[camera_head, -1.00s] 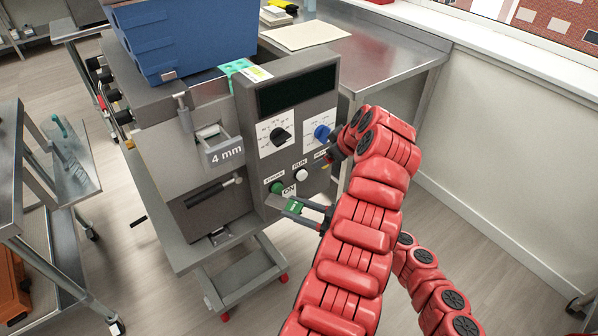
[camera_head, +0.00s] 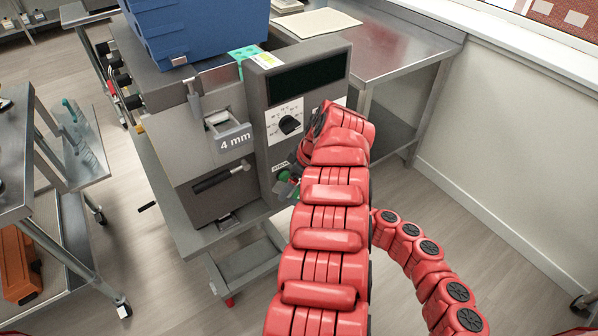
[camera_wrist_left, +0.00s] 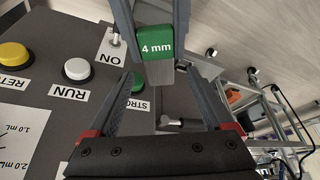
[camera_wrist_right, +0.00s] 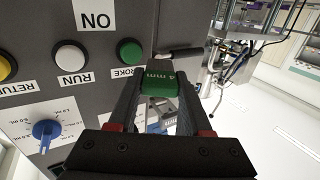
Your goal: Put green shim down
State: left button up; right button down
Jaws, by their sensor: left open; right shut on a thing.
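The green shim, marked "4 mm", shows in the left wrist view (camera_wrist_left: 155,43) and the right wrist view (camera_wrist_right: 159,84). My right gripper (camera_wrist_right: 158,92) is shut on it, in front of the machine's button panel. In the head view the shim and the right gripper (camera_head: 290,187) are mostly hidden behind my red arm. My left gripper (camera_wrist_left: 157,84) is open, facing the shim. The shim's grey part lies in line between its fingers; I cannot tell whether they touch it. The left gripper cannot be made out in the head view.
The grey depositor (camera_head: 215,160) has a slot piece labelled "4 mm" (camera_head: 235,141) on its front. The green button (camera_wrist_right: 129,52) and white button (camera_wrist_right: 70,57) are close to the shim. A blue hopper (camera_head: 200,35) is on top. A steel table (camera_head: 400,50) stands behind right.

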pick_arm(q)
jog(key=shift+x, duration=0.85)
jog(key=shift+c, duration=0.3)
grip_shut()
pick_arm(e)
jog(key=shift+c, duration=1.3)
grip_release()
